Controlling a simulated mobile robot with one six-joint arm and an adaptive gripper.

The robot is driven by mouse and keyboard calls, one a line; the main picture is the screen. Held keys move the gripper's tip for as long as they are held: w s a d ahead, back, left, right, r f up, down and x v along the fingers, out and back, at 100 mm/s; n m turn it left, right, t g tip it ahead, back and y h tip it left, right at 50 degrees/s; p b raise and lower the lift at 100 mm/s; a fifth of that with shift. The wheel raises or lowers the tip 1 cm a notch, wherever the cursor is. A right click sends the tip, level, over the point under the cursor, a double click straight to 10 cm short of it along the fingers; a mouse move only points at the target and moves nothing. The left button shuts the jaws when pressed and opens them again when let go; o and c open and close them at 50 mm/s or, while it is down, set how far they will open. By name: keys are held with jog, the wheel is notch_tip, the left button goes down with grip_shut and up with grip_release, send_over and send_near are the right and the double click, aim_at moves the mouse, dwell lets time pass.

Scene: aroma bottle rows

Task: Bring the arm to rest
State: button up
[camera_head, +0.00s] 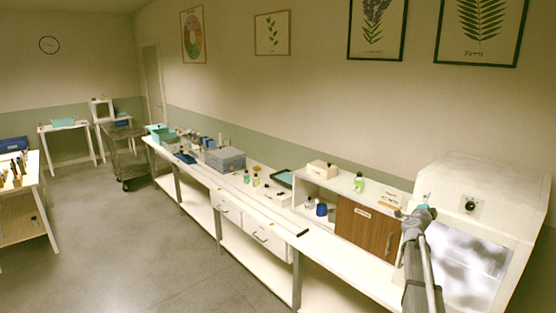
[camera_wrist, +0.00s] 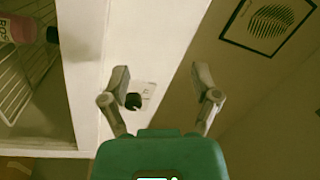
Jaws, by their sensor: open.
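My gripper (camera_wrist: 161,76) is open in the wrist view, its two grey fingers spread wide with nothing between them. In the head view my arm reaches up at the right, and my gripper (camera_head: 424,200) shows small at its end, in front of the white cabinet (camera_head: 490,180) as seen from here. In the wrist view the cabinet's black knob (camera_wrist: 134,101) shows between and beyond the fingers. A pink bottle (camera_wrist: 18,28) with a partly readable label is at the upper left, by a wire rack (camera_wrist: 38,62).
A long white bench (camera_head: 235,190) runs along the wall, holding a grey box (camera_head: 225,160), a wooden-doored cupboard (camera_head: 366,228), a green bottle (camera_head: 358,183) and small bottles. A trolley (camera_head: 125,150) and another table (camera_head: 38,190) stand left. The floor (camera_head: 150,240) between is clear. Framed pictures hang above.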

jog(key=a+f+n+t+y+b, duration=0.1)
jog(key=a+f+n+t+y, duration=0.3)
jog(key=a, duration=0.6)
jog(key=a+f+n+g+y+b, duration=0.1)
jog(key=a+f+n+y, duration=0.1)
jog(key=a+n+y, duration=0.6)
jog(key=s+a+f+n+g+y+b, duration=0.1)
jog(key=s+a+f+n+g+y, duration=0.2)
jog(key=a, duration=0.4)
jog(key=s+a+f+n+g+y+b, duration=0.1)
jog(key=s+a+f, duration=0.2)
jog(key=a+f, duration=0.3)
jog(key=s+a+f+n+g+b, duration=0.1)
jog(key=s+a+f+n+g, duration=0.2)
jog(key=s, duration=0.4)
jog(key=s+a+f+n+g, duration=0.1)
jog(key=s+a+f+g, duration=0.3)
jog(key=s+a+f, duration=0.2)
jog(key=s+f+n+g+h+b, duration=0.1)
jog(key=s+f+g, duration=0.1)
jog(key=s, duration=0.6)
jog(key=s+f+n+g+h+b, duration=0.1)
jog(key=s+g, duration=0.3)
jog(key=s, duration=0.4)
jog(key=shift+s+a+f, duration=0.3)
jog(key=shift+a+f, duration=0.15)
jog(key=shift+f, duration=0.25)
